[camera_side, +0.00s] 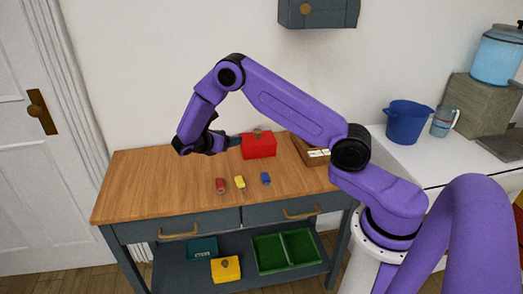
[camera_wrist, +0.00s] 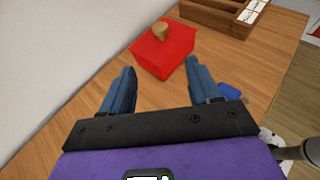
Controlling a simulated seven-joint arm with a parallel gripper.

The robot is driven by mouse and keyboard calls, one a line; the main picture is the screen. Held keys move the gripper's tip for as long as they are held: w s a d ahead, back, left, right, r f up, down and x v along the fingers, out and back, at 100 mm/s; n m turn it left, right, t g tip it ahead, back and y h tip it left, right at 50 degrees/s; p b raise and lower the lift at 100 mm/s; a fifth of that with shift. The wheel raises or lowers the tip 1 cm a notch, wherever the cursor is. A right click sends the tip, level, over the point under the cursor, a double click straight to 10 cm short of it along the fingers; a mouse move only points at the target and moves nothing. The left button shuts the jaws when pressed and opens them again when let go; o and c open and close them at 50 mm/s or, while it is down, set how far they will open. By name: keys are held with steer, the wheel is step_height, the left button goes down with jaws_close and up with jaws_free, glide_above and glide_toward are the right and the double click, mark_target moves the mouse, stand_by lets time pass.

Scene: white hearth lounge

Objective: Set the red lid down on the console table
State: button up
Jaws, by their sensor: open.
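The red lid (camera_side: 259,138) has a brown knob on top and sits on a red box (camera_side: 259,150) towards the back of the wooden console table (camera_side: 160,180). In the wrist view the lid (camera_wrist: 165,45) lies just beyond my fingertips, its knob towards the far side; I cannot make out the seam between lid and box. My gripper (camera_side: 237,140) is at the left of the box in the side view, pointing towards it. In the wrist view my gripper (camera_wrist: 160,67) has its two blue fingers wide apart, with nothing held between them.
Small red (camera_side: 220,186), yellow (camera_side: 240,183) and blue (camera_side: 266,178) objects lie in front of the box. A wooden tray (camera_side: 305,149) stands right of it. The table's left part is clear. A cabinet (camera_side: 318,14) hangs above. A yellow box (camera_side: 226,270) and green tray (camera_side: 265,262) sit below.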

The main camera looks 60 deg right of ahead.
steer(key=s+a+r+m+y, duration=0.1)
steer(key=s+a+r+y, duration=0.2)
steer(key=s+a, duration=0.2)
steer(key=s+a+r+m+y, duration=0.1)
steer(key=s+a+r+y, duration=0.2)
steer(key=s, duration=0.7)
steer(key=s+a+r+m+t+y, duration=0.1)
steer(key=s+a+r+m+y, duration=0.1)
steer(key=s+a, duration=0.6)
step_height(320, 180, up, 2)
steer(key=shift+s+r+y, duration=0.1)
steer(key=shift+s+y, duration=0.2)
steer(key=shift+y, duration=0.4)
steer(key=shift+o, duration=0.6)
steer(key=s+a+r+m+y, duration=0.1)
steer(key=s+y, duration=0.3)
steer(key=s, duration=1)
steer(key=shift+g, duration=0.4)
steer(key=shift+a+r, duration=0.1)
